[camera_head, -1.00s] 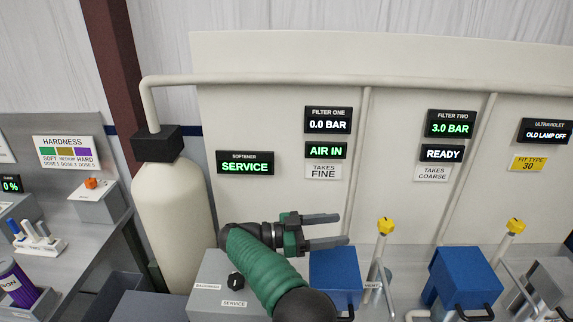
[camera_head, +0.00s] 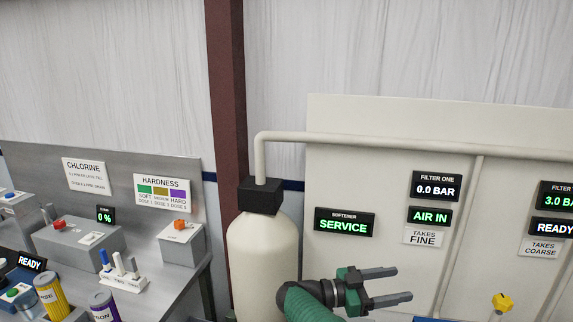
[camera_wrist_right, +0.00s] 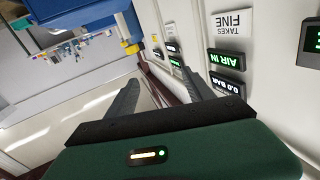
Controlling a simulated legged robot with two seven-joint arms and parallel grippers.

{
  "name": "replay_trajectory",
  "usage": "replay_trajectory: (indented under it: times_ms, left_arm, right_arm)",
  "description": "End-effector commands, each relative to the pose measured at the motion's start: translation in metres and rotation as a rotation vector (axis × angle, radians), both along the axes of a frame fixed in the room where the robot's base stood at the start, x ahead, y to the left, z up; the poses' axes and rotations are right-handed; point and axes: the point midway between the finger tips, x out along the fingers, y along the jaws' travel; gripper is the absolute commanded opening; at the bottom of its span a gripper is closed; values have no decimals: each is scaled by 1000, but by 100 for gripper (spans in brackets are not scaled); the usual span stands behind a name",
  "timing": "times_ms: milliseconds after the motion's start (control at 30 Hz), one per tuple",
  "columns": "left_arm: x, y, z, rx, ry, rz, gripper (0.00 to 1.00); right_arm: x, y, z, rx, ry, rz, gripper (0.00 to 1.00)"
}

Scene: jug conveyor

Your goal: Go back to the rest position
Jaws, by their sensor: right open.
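My right gripper (camera_head: 392,286) is open and empty in the head view. Its green arm comes up from the bottom edge, and its two grey fingers point right, in front of the filter panel. In the right wrist view its fingers (camera_wrist_right: 160,92) stand apart with nothing between them. My left gripper is not in view.
The pale softener tank (camera_head: 262,265) stands left of my right gripper. Behind it is the cream panel (camera_head: 385,130) with displays reading 0.0 BAR and AIR IN. A grey bench (camera_head: 185,285) with test boxes and jars is at the left. A yellow knob (camera_head: 503,302) is at lower right.

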Motion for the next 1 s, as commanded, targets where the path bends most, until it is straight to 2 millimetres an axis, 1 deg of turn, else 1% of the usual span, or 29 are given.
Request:
replay_trajectory:
  times_ms: [167, 233, 300, 367, 400, 467, 533, 567, 600, 667, 700, 767, 800, 867, 900, 1000]
  left_arm:
    - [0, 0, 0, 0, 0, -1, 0]
    - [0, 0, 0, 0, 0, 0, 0]
    - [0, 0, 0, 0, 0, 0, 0]
    - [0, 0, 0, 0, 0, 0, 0]
    - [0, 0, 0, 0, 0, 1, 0]
    - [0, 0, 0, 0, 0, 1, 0]
    - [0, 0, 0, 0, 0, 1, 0]
    - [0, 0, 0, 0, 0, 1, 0]
    - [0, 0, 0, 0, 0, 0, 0]
    - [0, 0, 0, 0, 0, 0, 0]
    - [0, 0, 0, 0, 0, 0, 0]
    - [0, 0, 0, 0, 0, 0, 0]
    - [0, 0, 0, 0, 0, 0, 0]
    - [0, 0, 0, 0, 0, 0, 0]
    - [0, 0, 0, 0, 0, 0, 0]
    - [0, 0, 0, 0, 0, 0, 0]
  right_arm:
    - [36, -4, 25, -39, -55, 208, 61]
    - [53, -5, 35, -45, -69, 319, 61]
    - [70, -3, 42, -44, -73, 445, 61]
    - [83, 0, 45, -31, -66, 564, 61]
    - [90, 3, 45, -16, -54, 650, 61]
    - [97, 10, 40, 24, -21, 792, 61]
    - [95, 26, 23, 103, 57, 975, 61]
    - [87, 34, 11, 152, 108, 1057, 61]
    - [69, 45, -12, 235, 196, 1162, 61]
    - [30, 60, -51, 366, 343, 1275, 61]
    - [1, 67, -73, 444, 435, 1321, 61]
    - [-45, 73, -104, 553, 569, 1359, 61]
    - [-77, 74, -122, 621, 656, 1367, 61]
    - [-125, 75, -146, 713, 785, 1364, 61]
    - [-156, 73, -159, 767, 864, 1353, 61]
    - [-221, 65, -182, 872, 1024, 1305, 61]
